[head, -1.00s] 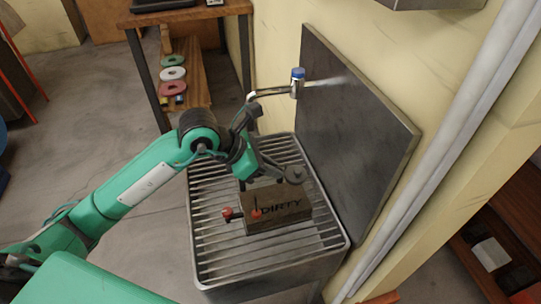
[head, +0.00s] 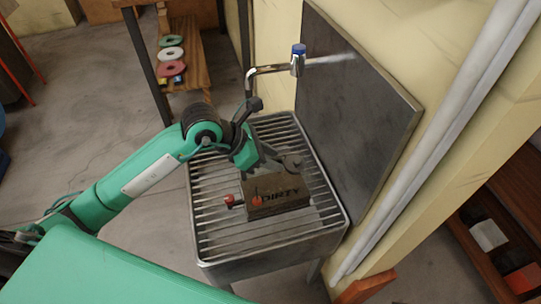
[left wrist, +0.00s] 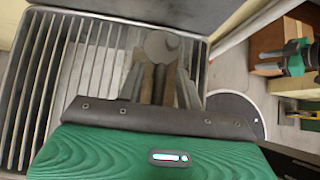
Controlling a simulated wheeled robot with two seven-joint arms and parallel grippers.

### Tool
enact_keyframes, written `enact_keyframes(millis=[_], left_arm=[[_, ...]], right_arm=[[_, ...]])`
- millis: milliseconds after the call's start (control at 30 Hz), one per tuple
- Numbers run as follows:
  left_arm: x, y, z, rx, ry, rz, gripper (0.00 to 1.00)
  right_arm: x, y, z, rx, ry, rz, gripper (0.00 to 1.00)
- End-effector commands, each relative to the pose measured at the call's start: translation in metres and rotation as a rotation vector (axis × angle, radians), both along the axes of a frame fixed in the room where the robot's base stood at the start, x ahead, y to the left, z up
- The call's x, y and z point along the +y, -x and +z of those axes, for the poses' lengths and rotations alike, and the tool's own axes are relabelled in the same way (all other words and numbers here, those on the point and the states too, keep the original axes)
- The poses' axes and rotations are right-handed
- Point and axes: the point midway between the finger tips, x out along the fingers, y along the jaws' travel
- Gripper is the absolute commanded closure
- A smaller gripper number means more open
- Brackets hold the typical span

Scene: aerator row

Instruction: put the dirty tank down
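The dirty tank (head: 277,207) is a brown box with DIRTY on its side and red knobs at its left end. It is at the slatted metal rack (head: 222,232) of the basin; whether its underside touches the slats I cannot tell. My left gripper (head: 276,158) is just above the tank, beside a grey round part on top. In the left wrist view the fingers of my left gripper (left wrist: 157,88) stand on both sides of a narrow brown part and look shut on it. The grey disc lies beyond them.
A tap with a blue top (head: 298,58) reaches over the back of the rack. A steel splash panel (head: 350,100) stands along the right side. A shelf with coloured discs (head: 171,55) is at the back left. Bare slats show around the tank.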

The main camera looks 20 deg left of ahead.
Motion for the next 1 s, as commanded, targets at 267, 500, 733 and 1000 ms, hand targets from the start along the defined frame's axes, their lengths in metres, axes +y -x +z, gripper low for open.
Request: enact_keyframes(millis=[267, 500, 733, 1000], left_arm=[[0.0, 0.0, 0.001, 0.0, 0.0, 0.0, 0.65], [0.016, 0.009, 0.02, -0.004, -0.004, 0.002, 0.65], [0.045, 0.028, 0.053, -0.001, -0.005, 0.002, 0.65], [0.067, 0.042, 0.08, 0.0, -0.002, 0.001, 0.65]], right_arm=[[0.0, 0.0, 0.0, 0.001, 0.0, 0.0, 0.64], [0.0, 0.001, -0.006, 0.013, 0.002, -0.001, 0.64], [0.0, 0.001, -0.01, 0.018, 0.003, 0.0, 0.64], [0.0, 0.0, -0.008, 0.012, 0.001, 0.0, 0.64]])
